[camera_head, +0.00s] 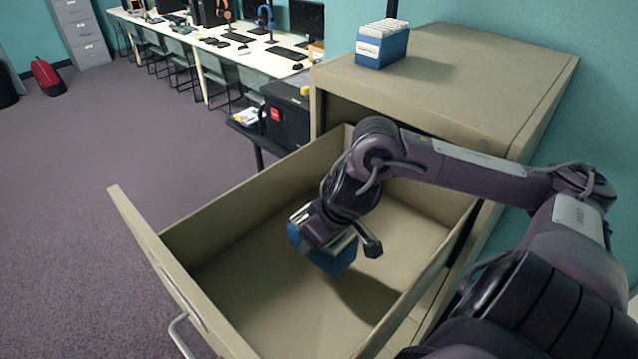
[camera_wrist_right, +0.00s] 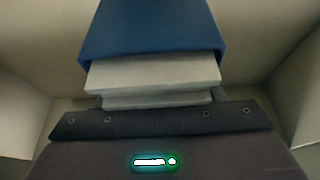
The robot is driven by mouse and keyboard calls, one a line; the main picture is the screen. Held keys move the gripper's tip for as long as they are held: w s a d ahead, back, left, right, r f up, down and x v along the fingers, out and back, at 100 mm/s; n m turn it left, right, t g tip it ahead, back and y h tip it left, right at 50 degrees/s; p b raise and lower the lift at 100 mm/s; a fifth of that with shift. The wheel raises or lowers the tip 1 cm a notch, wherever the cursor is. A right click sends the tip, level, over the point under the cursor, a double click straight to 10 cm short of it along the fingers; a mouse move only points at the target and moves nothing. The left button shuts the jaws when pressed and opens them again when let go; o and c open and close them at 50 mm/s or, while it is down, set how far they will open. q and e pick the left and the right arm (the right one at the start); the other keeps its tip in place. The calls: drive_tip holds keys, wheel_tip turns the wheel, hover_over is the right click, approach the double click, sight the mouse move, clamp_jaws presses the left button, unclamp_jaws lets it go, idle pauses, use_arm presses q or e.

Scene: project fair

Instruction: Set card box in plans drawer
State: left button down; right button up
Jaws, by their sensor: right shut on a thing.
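A blue card box (camera_head: 337,262) with pale cards is held by my right gripper (camera_head: 325,232) inside the open plans drawer (camera_head: 225,234). The gripper is shut on it and covers much of its top. In the right wrist view the blue box (camera_wrist_right: 152,30) and its white cards (camera_wrist_right: 152,76) fill the upper middle. A dark shadow lies on the drawer floor to the right of the box, and the box appears to hang above the floor. A second blue card box (camera_head: 382,48) with a white label stands upright on the cabinet top. My left gripper is not in view.
The beige cabinet (camera_head: 470,70) stands at the right, its drawer pulled out toward the lower left with a metal handle (camera_head: 180,335). The drawer floor around the box looks bare. A black case (camera_head: 287,112) stands beside the cabinet. Desks with monitors and chairs line the back.

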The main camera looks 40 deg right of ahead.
sight(337, 236)
drive_tip(key=shift+f, duration=2.9)
drive_tip(key=shift+f, duration=0.1)
drive_tip(key=o, duration=1.2)
drive_tip(key=shift+s+r, duration=0.15)
drive_tip(key=shift+r, duration=0.3)
drive_tip(key=p+v, duration=0.2)
drive_tip(key=v, duration=0.8)
drive_tip(key=shift+f, duration=0.1)
drive_tip(key=shift+s+r+p, duration=0.3)
drive_tip(key=shift+r+p, duration=0.05)
drive_tip(key=shift+r, duration=0.3)
